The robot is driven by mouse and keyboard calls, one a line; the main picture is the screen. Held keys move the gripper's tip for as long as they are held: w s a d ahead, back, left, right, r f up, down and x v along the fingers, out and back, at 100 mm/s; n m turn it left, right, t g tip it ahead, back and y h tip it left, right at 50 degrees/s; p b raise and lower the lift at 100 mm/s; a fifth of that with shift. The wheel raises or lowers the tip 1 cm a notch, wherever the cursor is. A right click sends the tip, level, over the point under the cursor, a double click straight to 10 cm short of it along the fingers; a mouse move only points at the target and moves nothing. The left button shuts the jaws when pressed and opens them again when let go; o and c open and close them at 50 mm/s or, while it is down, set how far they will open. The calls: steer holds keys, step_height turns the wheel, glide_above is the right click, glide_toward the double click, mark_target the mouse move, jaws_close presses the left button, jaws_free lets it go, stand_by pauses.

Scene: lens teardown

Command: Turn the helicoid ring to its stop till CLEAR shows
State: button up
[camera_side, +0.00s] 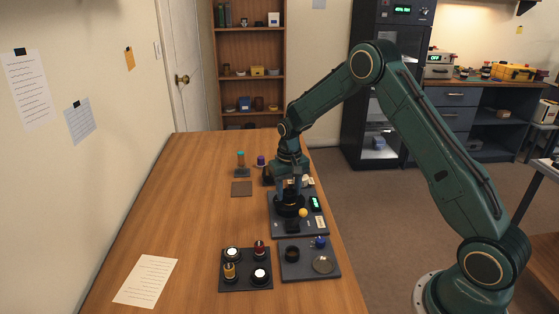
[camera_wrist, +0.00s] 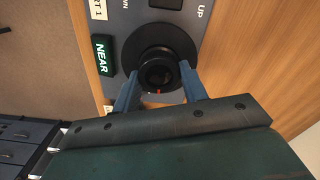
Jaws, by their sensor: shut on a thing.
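The black helicoid ring (camera_wrist: 148,60) sits on the grey fixture plate (camera_wrist: 125,12), seen from above in the wrist view. It has concentric dark steps and a small red mark on its edge between my fingers. My gripper (camera_wrist: 158,80) is shut on the ring, with one blue finger on each side. The green display (camera_wrist: 103,55) beside the ring reads NEAR. In the side view my gripper (camera_side: 291,196) reaches down over the dark ring (camera_side: 289,210), which it partly hides. The display (camera_side: 316,204) glows green there, too small to read.
A dark tray (camera_side: 246,284) with several small round parts lies in front of the fixture. Another tray (camera_side: 298,274) beside it holds a ring, a blue-topped part and a disc. A brown square pad (camera_side: 241,189) lies behind left. The table's left side is mostly clear, with a paper sheet (camera_side: 146,281).

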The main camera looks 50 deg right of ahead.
mark_target(289, 191)
steer(key=shift+d+m, duration=0.1)
steer(key=shift+m, duration=2.2)
steer(key=o, duration=1)
step_height(289, 191, up, 14)
